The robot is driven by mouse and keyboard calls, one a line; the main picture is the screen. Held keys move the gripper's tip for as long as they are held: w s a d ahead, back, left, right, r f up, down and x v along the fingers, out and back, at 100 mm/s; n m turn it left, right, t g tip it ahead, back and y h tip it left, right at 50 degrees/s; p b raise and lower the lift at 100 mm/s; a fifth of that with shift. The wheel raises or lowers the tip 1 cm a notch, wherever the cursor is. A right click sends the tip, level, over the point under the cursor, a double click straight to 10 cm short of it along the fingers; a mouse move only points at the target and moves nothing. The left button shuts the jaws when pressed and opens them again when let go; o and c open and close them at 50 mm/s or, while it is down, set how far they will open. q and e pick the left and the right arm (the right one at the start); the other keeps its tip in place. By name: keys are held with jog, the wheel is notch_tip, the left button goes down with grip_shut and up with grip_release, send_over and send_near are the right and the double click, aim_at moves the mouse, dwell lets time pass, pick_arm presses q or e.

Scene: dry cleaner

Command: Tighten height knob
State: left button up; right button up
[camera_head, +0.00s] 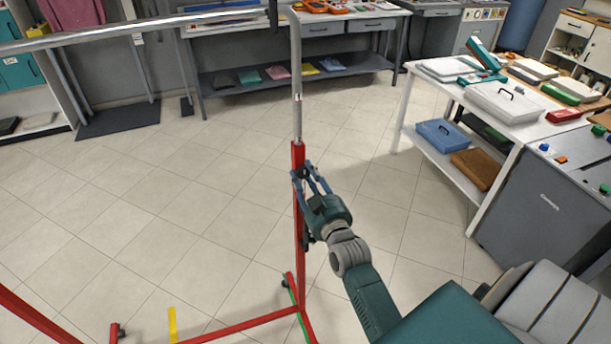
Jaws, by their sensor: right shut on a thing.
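A garment rack stands in front of me, with a red upright post (299,225) and a silver tube (297,85) rising out of its top. My right gripper (304,174) is at the red post, just below where the silver tube enters it. Its blue fingers are shut at the height knob, which is too small and too covered by the fingers to make out. My left gripper is not in view.
The rack's silver top bar (120,28) crosses the upper left. Its red base (240,326) spreads over the tiled floor. A white table (450,85) with boxes and a grey machine (545,205) stand at right. A grey workbench (290,27) is behind. Floor at left is mostly clear.

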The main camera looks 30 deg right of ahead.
jog(key=o, duration=1.1)
jog(key=shift+s, duration=0.1)
jog(key=v, duration=1.1)
jog(key=shift+s+f, duration=0.1)
jog(key=shift+s, duration=0.3)
